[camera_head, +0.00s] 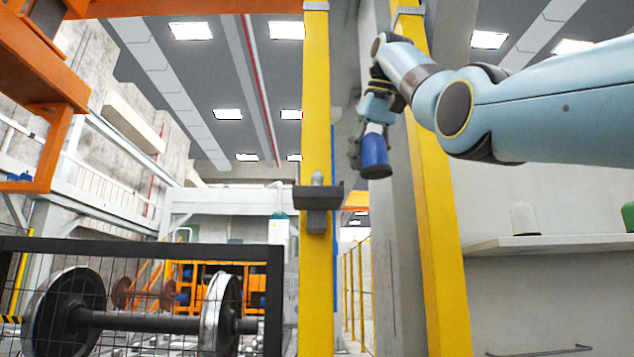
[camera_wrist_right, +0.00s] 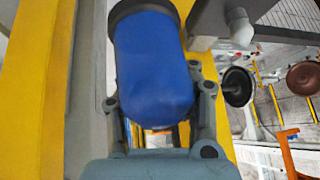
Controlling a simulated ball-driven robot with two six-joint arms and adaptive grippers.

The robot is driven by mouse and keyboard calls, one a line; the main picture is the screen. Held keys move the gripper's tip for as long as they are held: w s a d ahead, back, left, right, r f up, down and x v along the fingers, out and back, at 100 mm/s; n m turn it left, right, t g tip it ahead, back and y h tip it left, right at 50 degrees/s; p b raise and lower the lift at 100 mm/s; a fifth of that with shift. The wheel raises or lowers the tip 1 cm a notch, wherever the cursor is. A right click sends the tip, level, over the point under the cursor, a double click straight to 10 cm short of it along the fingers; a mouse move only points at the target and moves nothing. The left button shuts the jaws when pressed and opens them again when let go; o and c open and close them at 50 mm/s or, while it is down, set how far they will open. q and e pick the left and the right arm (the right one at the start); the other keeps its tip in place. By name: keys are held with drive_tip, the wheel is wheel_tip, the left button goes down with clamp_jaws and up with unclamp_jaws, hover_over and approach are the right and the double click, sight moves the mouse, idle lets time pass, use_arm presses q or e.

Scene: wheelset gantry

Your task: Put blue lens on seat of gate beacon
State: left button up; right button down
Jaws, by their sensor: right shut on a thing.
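The blue lens (camera_head: 375,153) is a blue dome with a dark rim. My right gripper (camera_head: 371,138) is shut on it, and the dark rim points down in the head view. In the right wrist view the lens (camera_wrist_right: 153,70) sits between the two fingers (camera_wrist_right: 158,98). The gate beacon's dark seat plate (camera_head: 336,192) is fixed to a yellow post, with a small pale bulb (camera_head: 318,178) standing on it. The lens is above and to the right of the seat, apart from it. The bulb also shows in the right wrist view (camera_wrist_right: 240,30). My left gripper is not in view.
A yellow post (camera_head: 317,100) carries the seat, and another yellow post (camera_head: 440,230) stands to the right. A wall shelf (camera_head: 570,242) holds a white dome (camera_head: 524,218) and a green dome (camera_head: 628,217). A wheelset (camera_head: 140,320) stands behind a dark mesh fence at lower left.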

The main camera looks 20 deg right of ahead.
drive_tip(key=v, duration=0.4)
drive_tip(key=a+v, duration=0.1)
drive_tip(key=v, duration=0.2)
drive_tip(key=shift+w+a+r+p, duration=0.1)
drive_tip(key=shift+w+r+p, duration=0.2)
drive_tip(key=shift+w, duration=0.1)
drive_tip(key=s+a+r, duration=0.1)
drive_tip(key=r, duration=0.1)
drive_tip(key=p, duration=0.7)
hover_over(317, 210)
drive_tip(key=f, duration=0.4)
drive_tip(key=s+f, duration=0.1)
drive_tip(key=f, duration=0.1)
drive_tip(key=shift+a+f, duration=0.3)
drive_tip(key=shift+a, duration=0.1)
drive_tip(key=shift+w+a+f+p, duration=0.25)
drive_tip(key=shift+w+f+p, duration=0.05)
drive_tip(key=shift+f, duration=0.25)
wheel_tip(317, 210, down, 4)
drive_tip(key=shift+w+r, duration=0.1)
drive_tip(key=shift+r, duration=0.05)
